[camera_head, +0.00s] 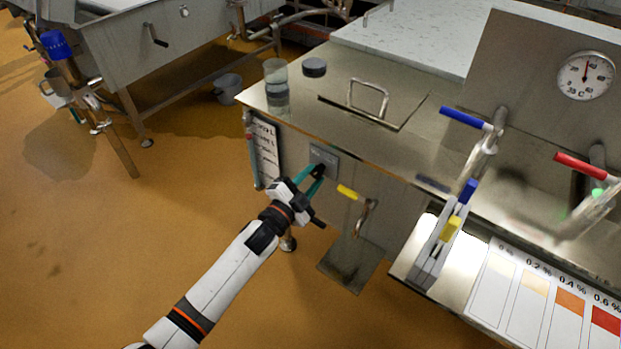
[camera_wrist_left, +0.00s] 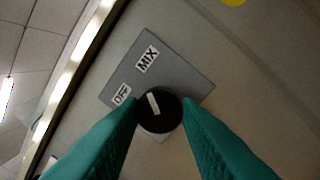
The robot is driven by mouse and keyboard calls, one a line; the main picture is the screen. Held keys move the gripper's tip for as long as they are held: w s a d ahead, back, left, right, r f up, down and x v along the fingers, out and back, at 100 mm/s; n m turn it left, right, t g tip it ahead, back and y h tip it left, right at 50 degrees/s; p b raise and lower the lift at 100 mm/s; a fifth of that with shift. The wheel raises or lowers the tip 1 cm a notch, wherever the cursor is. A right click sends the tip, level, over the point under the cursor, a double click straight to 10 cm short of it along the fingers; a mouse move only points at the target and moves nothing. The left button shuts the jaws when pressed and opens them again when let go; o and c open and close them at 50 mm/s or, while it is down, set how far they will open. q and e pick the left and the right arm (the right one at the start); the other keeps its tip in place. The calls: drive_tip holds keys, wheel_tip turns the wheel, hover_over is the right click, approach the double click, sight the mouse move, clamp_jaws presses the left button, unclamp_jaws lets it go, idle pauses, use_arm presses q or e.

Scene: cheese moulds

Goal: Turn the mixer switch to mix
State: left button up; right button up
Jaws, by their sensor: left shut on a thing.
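The mixer switch is a black round knob (camera_wrist_left: 165,117) with a white pointer mark, on a grey plate (camera_wrist_left: 190,80) with the labels OFF (camera_wrist_left: 122,95) and MIX (camera_wrist_left: 147,59). In the left wrist view the pointer slants up and slightly left, between the two labels and nearer the MIX direction. My left gripper (camera_wrist_left: 160,108) has its teal fingers on either side of the knob, shut on it. In the head view the left gripper (camera_head: 317,172) reaches the switch plate (camera_head: 325,155) on the vat's front and partly hides the knob. My right gripper is not in view.
A yellow-handled valve (camera_head: 348,192) sits right of the switch, with a tap below. A written sheet (camera_head: 265,150) hangs to the left. A side shelf (camera_head: 410,262) juts out at right. The floor at left is open.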

use_arm(q)
drive_tip(key=shift+f, duration=0.1)
drive_tip(key=o, duration=1)
drive_tip(key=shift+c, duration=0.2)
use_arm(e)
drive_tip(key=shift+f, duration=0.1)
use_arm(q)
drive_tip(key=shift+s+a, duration=0.15)
drive_tip(key=shift+s, duration=0.05)
drive_tip(key=r+p+v, duration=0.1)
drive_tip(key=v, duration=1)
drive_tip(key=shift+s+f, duration=0.25)
drive_tip(key=shift+f, duration=0.2)
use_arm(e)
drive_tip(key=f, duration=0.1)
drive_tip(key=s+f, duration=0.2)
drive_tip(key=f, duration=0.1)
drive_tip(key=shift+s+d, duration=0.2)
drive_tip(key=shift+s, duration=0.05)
use_arm(q)
drive_tip(key=shift+a, duration=0.1)
